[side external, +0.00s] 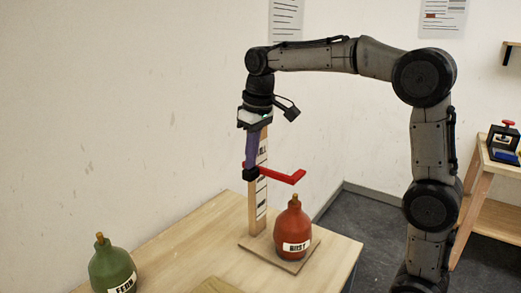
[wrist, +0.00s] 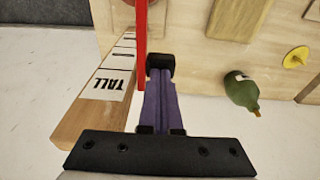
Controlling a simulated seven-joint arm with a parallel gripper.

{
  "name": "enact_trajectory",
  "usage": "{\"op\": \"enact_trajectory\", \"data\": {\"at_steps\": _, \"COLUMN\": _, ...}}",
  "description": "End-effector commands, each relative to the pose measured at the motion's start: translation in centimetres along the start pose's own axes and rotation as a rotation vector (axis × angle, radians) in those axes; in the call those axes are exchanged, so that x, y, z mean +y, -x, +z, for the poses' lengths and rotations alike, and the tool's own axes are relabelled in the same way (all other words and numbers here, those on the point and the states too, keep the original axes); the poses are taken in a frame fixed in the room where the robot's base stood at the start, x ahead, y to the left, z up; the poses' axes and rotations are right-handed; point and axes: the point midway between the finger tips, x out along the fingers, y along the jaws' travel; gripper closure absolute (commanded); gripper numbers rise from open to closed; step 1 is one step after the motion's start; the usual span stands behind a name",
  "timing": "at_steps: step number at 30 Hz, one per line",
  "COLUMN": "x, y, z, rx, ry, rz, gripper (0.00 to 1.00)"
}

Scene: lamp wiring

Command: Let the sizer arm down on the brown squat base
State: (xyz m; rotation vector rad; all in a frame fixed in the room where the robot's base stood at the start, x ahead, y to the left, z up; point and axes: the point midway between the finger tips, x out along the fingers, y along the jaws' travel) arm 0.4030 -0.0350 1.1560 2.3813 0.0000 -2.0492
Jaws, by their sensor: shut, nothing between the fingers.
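The squat base (side external: 292,232) is a red-brown bottle shape with a pale label and a short wooden neck. It stands upright on the sizer's board (side external: 252,246), beside the wooden post (side external: 262,195). The sizer arm (side external: 285,175) is a red bar reaching from the post over the base, with a small gap above its neck. In the wrist view the red arm (wrist: 141,45) runs along the post (wrist: 95,95), marked TALL. My gripper (side external: 250,172) has purple fingers, shut and empty, pointing down close beside the arm. Its black tips (wrist: 160,64) hide whether they touch the arm.
A green bottle-shaped base (side external: 113,268) labelled FERN stands at the table's left front; it also shows in the wrist view (wrist: 242,90). A yellow disc (wrist: 295,57) lies farther right there. The tabletop (side external: 205,225) between the green base and sizer is clear.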

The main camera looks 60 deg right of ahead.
Motion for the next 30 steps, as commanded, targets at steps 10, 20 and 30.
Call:
{"op": "enact_trajectory", "data": {"at_steps": 10, "x": 0.0, "y": -1.3, "z": 0.2, "rx": -0.001, "ry": 0.0, "rz": 0.0, "gripper": 1.0}}
{"op": "enact_trajectory", "data": {"at_steps": 20, "x": 0.0, "y": -2.5, "z": 0.4, "rx": -0.001, "ry": 0.0, "rz": 0.0, "gripper": 1.0}}
{"op": "enact_trajectory", "data": {"at_steps": 30, "x": 0.0, "y": -3.7, "z": 0.6, "rx": -0.001, "ry": 0.0, "rz": 0.0, "gripper": 1.0}}
